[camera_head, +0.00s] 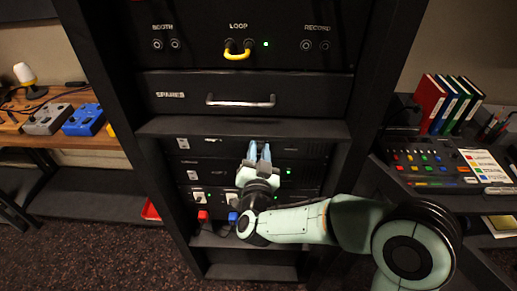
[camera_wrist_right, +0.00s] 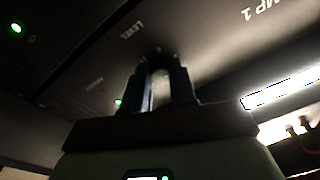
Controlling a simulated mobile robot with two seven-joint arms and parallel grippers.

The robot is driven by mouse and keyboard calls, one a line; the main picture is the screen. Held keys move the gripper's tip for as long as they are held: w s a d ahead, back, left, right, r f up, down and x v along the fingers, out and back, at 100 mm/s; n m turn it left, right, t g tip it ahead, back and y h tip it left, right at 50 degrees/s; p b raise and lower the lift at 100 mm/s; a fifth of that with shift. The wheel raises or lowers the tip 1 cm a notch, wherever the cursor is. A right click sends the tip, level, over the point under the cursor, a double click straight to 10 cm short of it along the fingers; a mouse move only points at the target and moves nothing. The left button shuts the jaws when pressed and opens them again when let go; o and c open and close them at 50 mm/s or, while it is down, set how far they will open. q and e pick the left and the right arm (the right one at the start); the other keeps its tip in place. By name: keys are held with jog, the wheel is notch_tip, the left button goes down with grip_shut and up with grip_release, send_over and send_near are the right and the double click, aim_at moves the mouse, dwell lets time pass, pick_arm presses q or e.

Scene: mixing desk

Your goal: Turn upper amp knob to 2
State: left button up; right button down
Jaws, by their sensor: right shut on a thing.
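My right gripper (camera_head: 260,152) reaches up to the front of the rack's amp section, with its fingertips against the upper amp panel (camera_head: 222,147). In the right wrist view, the gripper's two dark fingers (camera_wrist_right: 165,78) close around a small pale knob (camera_wrist_right: 160,88) below the word LEVEL. The panel there carries the label AMP 1 at the upper right. The fingers cover most of the knob, and its pointer and scale numbers cannot be read. In the head view the knob is hidden behind the fingers. My left gripper is not in view.
A drawer with a bar handle (camera_head: 240,101) is above the amps. Below are more rack units with green lights, and red (camera_head: 203,216) and blue (camera_head: 233,217) plugs close to my wrist. A mixing desk (camera_head: 436,165) stands right, and pedals (camera_head: 84,119) sit on a shelf left.

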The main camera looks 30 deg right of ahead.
jog(key=n+p, duration=0.1)
jog(key=n, duration=0.2)
jog(key=shift+n+y, duration=0.3)
jog(key=shift+n, duration=0.1)
dwell(0.4)
jog(key=c, duration=0.9)
grip_release()
jog(key=b+v, duration=0.4)
jog(key=v, duration=0.9)
jog(key=shift+s+f+b, duration=0.2)
jog(key=shift+s+b, duration=0.05)
jog(key=shift+b, duration=0.1)
